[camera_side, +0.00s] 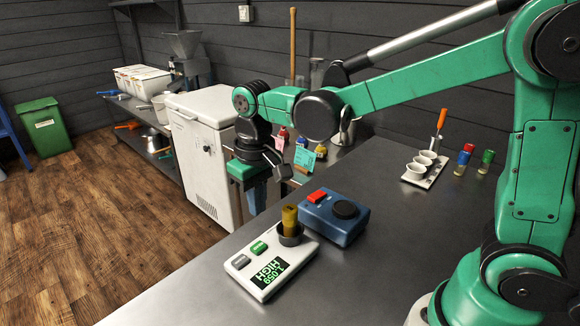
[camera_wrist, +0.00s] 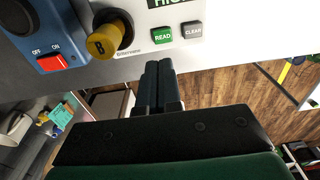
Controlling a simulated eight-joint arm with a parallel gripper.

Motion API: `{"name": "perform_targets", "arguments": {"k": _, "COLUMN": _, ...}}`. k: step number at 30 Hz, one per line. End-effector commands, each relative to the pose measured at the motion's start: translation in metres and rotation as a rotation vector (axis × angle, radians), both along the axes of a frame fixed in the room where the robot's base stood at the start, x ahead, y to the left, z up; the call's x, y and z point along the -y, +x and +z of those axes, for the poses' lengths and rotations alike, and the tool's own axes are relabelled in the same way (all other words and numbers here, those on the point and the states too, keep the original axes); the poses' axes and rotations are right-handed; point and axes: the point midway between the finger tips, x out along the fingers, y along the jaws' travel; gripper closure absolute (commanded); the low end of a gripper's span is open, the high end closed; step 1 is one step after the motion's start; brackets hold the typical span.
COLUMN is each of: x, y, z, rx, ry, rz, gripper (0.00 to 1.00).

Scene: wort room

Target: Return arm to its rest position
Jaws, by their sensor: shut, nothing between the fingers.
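My gripper (camera_side: 257,206) hangs from my green arm, pointing down at the left edge of the steel worktop (camera_side: 400,245). In the wrist view my gripper (camera_wrist: 158,66) has its two dark fingers together, with nothing between them. It is beside the white meter (camera_side: 248,268) and apart from it. The meter's display reads 1.059 HIGH. A yellow-capped vial (camera_side: 290,217) stands in the meter's dark socket; its cap shows a B in the wrist view (camera_wrist: 103,42).
A blue box (camera_side: 334,222) with a red switch stands behind the meter. A white rack (camera_side: 425,171) of cups, a red-capped vial (camera_side: 464,158) and a green-capped vial (camera_side: 486,160) stand at the back right. A white chest (camera_side: 203,150) is behind my gripper. The front worktop is clear.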

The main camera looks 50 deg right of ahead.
Motion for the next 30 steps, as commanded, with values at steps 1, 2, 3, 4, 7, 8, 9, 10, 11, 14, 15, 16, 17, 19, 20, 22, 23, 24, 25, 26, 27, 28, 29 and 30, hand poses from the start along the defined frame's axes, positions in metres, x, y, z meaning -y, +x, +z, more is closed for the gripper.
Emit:
{"name": "perform_targets", "arguments": {"k": 1, "x": 0.004, "y": -0.005, "z": 0.005, "rx": 0.027, "ry": 0.004, "rz": -0.002, "gripper": 1.00}}
{"name": "perform_targets", "arguments": {"k": 2, "x": 0.007, "y": -0.007, "z": 0.008, "rx": 0.051, "ry": 0.007, "rz": -0.002, "gripper": 1.00}}
{"name": "perform_targets", "arguments": {"k": 3, "x": 0.010, "y": -0.012, "z": 0.013, "rx": 0.087, "ry": 0.011, "rz": -0.003, "gripper": 1.00}}
{"name": "perform_targets", "arguments": {"k": 4, "x": 0.014, "y": -0.016, "z": 0.016, "rx": 0.117, "ry": 0.014, "rz": -0.003, "gripper": 1.00}}
{"name": "perform_targets", "arguments": {"k": 7, "x": 0.025, "y": -0.030, "z": 0.025, "rx": 0.229, "ry": 0.020, "rz": -0.005, "gripper": 1.00}}
{"name": "perform_targets", "arguments": {"k": 8, "x": 0.028, "y": -0.034, "z": 0.027, "rx": 0.264, "ry": 0.020, "rz": -0.005, "gripper": 1.00}}
{"name": "perform_targets", "arguments": {"k": 9, "x": 0.032, "y": -0.040, "z": 0.029, "rx": 0.309, "ry": 0.020, "rz": -0.004, "gripper": 1.00}}
{"name": "perform_targets", "arguments": {"k": 10, "x": 0.034, "y": -0.043, "z": 0.031, "rx": 0.342, "ry": 0.019, "rz": -0.004, "gripper": 1.00}}
{"name": "perform_targets", "arguments": {"k": 11, "x": 0.037, "y": -0.047, "z": 0.031, "rx": 0.374, "ry": 0.018, "rz": -0.004, "gripper": 1.00}}
{"name": "perform_targets", "arguments": {"k": 14, "x": 0.044, "y": -0.058, "z": 0.031, "rx": 0.466, "ry": 0.011, "rz": -0.004, "gripper": 1.00}}
{"name": "perform_targets", "arguments": {"k": 15, "x": 0.046, "y": -0.061, "z": 0.031, "rx": 0.496, "ry": 0.008, "rz": -0.004, "gripper": 1.00}}
{"name": "perform_targets", "arguments": {"k": 16, "x": 0.048, "y": -0.063, "z": 0.030, "rx": 0.517, "ry": 0.005, "rz": -0.003, "gripper": 1.00}}
{"name": "perform_targets", "arguments": {"k": 17, "x": 0.049, "y": -0.064, "z": 0.030, "rx": 0.533, "ry": 0.003, "rz": -0.003, "gripper": 1.00}}
{"name": "perform_targets", "arguments": {"k": 19, "x": 0.051, "y": -0.067, "z": 0.029, "rx": 0.564, "ry": -0.001, "rz": -0.003, "gripper": 1.00}}
{"name": "perform_targets", "arguments": {"k": 20, "x": 0.052, "y": -0.067, "z": 0.029, "rx": 0.575, "ry": -0.003, "rz": -0.003, "gripper": 1.00}}
{"name": "perform_targets", "arguments": {"k": 22, "x": 0.052, "y": -0.069, "z": 0.028, "rx": 0.588, "ry": -0.005, "rz": -0.002, "gripper": 1.00}}
{"name": "perform_targets", "arguments": {"k": 23, "x": 0.053, "y": -0.069, "z": 0.028, "rx": 0.591, "ry": -0.005, "rz": -0.002, "gripper": 1.00}}
{"name": "perform_targets", "arguments": {"k": 24, "x": 0.053, "y": -0.069, "z": 0.028, "rx": 0.593, "ry": -0.006, "rz": -0.002, "gripper": 1.00}}
{"name": "perform_targets", "arguments": {"k": 25, "x": 0.053, "y": -0.069, "z": 0.028, "rx": 0.594, "ry": -0.006, "rz": -0.002, "gripper": 1.00}}
{"name": "perform_targets", "arguments": {"k": 26, "x": 0.053, "y": -0.069, "z": 0.028, "rx": 0.594, "ry": -0.006, "rz": -0.002, "gripper": 1.00}}
{"name": "perform_targets", "arguments": {"k": 27, "x": 0.053, "y": -0.069, "z": 0.028, "rx": 0.593, "ry": -0.006, "rz": -0.002, "gripper": 1.00}}
{"name": "perform_targets", "arguments": {"k": 28, "x": 0.053, "y": -0.069, "z": 0.028, "rx": 0.593, "ry": -0.006, "rz": -0.002, "gripper": 1.00}}
{"name": "perform_targets", "arguments": {"k": 29, "x": 0.053, "y": -0.069, "z": 0.028, "rx": 0.592, "ry": -0.005, "rz": -0.002, "gripper": 1.00}}
{"name": "perform_targets", "arguments": {"k": 30, "x": 0.053, "y": -0.069, "z": 0.028, "rx": 0.592, "ry": -0.005, "rz": -0.002, "gripper": 1.00}}
